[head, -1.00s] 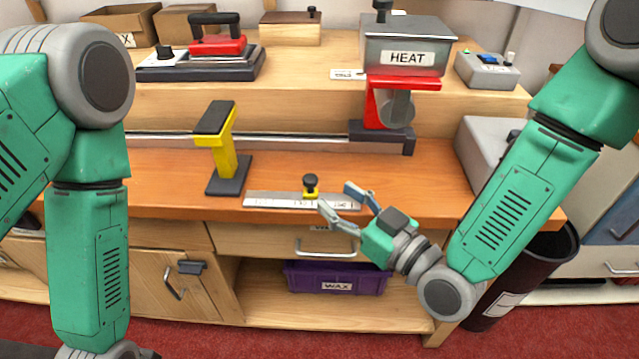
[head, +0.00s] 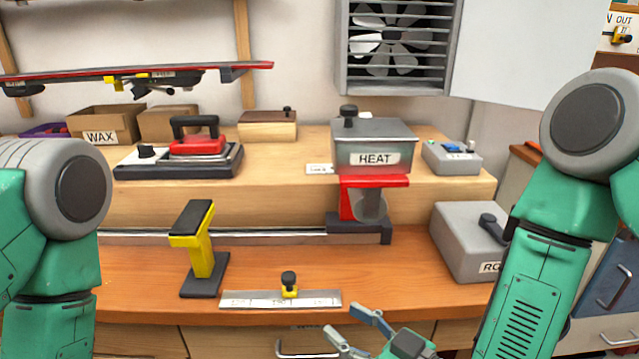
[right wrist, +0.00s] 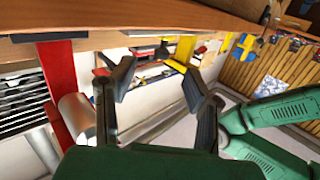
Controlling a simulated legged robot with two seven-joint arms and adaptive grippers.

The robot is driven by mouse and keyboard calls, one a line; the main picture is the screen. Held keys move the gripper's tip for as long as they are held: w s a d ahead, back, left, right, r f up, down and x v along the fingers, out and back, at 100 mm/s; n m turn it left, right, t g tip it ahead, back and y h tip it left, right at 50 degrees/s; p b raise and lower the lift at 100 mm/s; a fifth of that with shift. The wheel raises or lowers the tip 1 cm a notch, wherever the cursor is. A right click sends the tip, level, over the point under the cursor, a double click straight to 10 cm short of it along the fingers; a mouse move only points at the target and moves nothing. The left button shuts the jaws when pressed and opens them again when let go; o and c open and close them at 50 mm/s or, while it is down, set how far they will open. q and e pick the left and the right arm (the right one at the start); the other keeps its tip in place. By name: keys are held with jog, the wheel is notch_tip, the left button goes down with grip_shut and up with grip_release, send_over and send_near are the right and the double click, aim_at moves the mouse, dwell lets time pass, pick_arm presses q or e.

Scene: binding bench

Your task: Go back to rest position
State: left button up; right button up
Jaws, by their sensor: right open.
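My right gripper (head: 355,330) is at the bottom of the head view, in front of the bench's front edge. Its two fingers are spread and nothing is between them. It also shows open and empty in the right wrist view (right wrist: 160,95). The metal ruler with a black knob (head: 280,299) lies on the bench, a little behind and left of this gripper, apart from it. My left arm comes in at the left edge of the head view, but its gripper is out of the picture.
On the bench (head: 420,290) stand a yellow and black support (head: 203,250), a HEAT box (head: 374,150) above a red holder (head: 350,183), and a grey box (head: 462,247) beside my right arm. A red iron (head: 197,146) and a WAX box (head: 98,130) stand on the raised shelf.

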jog(key=s+d+f+m+g+h, duration=0.1)
jog(key=s+d+f+g+h, duration=0.1)
jog(key=s+d+f+h, duration=0.3)
jog(key=s+d+f+m+g, duration=0.1)
jog(key=d+f+m+g, duration=0.15)
jog(key=f, duration=0.45)
jog(key=s+d+f+m+g+h, duration=0.1)
jog(key=s+d+f+g+h, duration=0.15)
jog(key=s+d+f, duration=0.2)
jog(key=s+d+f+m+g+h, duration=0.3)
jog(key=s+d+f+g+h, duration=0.1)
jog(key=s+d, duration=0.6)
jog(key=shift+s+d+f+g, duration=0.3)
jog(key=shift+s+f+g, duration=0.1)
jog(key=shift+s+f, duration=0.35)
jog(key=shift+w+m+h, duration=0.15)
jog(key=shift+m+h, duration=0.1)
